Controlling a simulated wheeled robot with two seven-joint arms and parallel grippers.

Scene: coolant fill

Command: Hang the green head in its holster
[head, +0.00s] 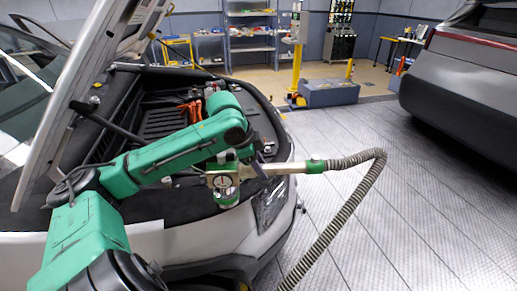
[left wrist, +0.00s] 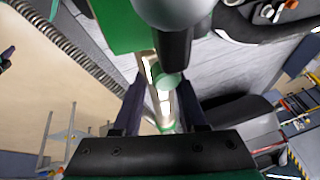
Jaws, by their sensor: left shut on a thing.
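The green head (head: 225,187) has a metal body with a round gauge, a green lower cup and a pale tube. A green collar (head: 314,166) joins the tube to a ribbed grey hose. My left gripper (head: 260,168) is shut on the head's tube, in front of the car's open engine bay. In the left wrist view the two dark fingers (left wrist: 164,108) stand either side of the pale tube, and the head's green cap (left wrist: 168,82) shows between them. I cannot make out the holster in either view. My right gripper is not in view.
The hose (head: 340,218) bends down to the floor at the right. The white car's front edge (head: 205,238) lies close below the head, its raised hood (head: 78,95) at left. A yellow-post station (head: 297,55) and blue box (head: 330,93) stand behind. Another car (head: 460,90) is at right.

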